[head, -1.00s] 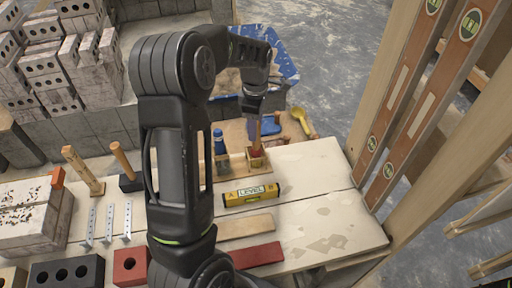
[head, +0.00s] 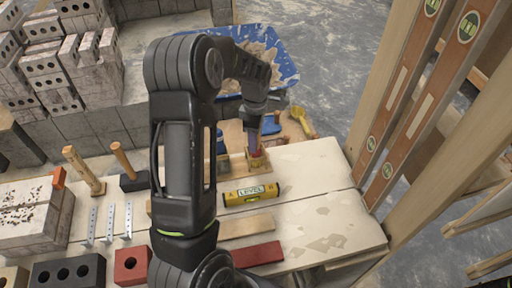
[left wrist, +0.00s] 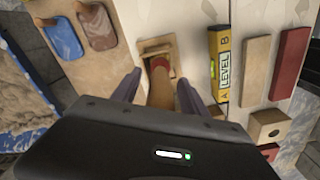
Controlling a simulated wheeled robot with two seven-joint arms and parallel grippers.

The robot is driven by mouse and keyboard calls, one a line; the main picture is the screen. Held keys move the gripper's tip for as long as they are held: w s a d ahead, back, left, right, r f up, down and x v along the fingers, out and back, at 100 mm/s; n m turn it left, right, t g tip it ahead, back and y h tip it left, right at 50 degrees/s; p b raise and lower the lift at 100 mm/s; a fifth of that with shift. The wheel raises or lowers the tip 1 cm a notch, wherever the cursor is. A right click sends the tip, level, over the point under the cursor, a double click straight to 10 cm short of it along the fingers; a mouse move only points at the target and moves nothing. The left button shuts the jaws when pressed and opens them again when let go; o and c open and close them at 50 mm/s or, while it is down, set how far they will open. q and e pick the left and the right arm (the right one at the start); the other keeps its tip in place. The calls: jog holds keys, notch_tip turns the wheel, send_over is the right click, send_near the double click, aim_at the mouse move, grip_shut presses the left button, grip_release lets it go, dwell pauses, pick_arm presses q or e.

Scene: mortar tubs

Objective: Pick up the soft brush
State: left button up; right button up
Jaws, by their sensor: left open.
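The brush (head: 255,153) stands upright in a small wooden holder (head: 262,167) on the far side of the table, its reddish part low down. In the left wrist view its wooden handle (left wrist: 160,91) points up toward the camera, and the holder (left wrist: 151,45) surrounds its lower end. My left gripper (head: 253,138) is above the holder. In the left wrist view the open fingers of my left gripper (left wrist: 158,97) are on either side of the handle, with gaps showing. The bristles are hidden. My right gripper is not in view.
A yellow level (head: 250,194) lies just in front of the holder. A blue-handled item (head: 221,142) stands to its left, partly behind my arm. A blue tub (head: 285,68) and a yellow tool (head: 303,122) are behind. The table's right side (head: 320,190) is clear.

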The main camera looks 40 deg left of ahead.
pick_arm(q)
grip_shut()
dwell(0.5)
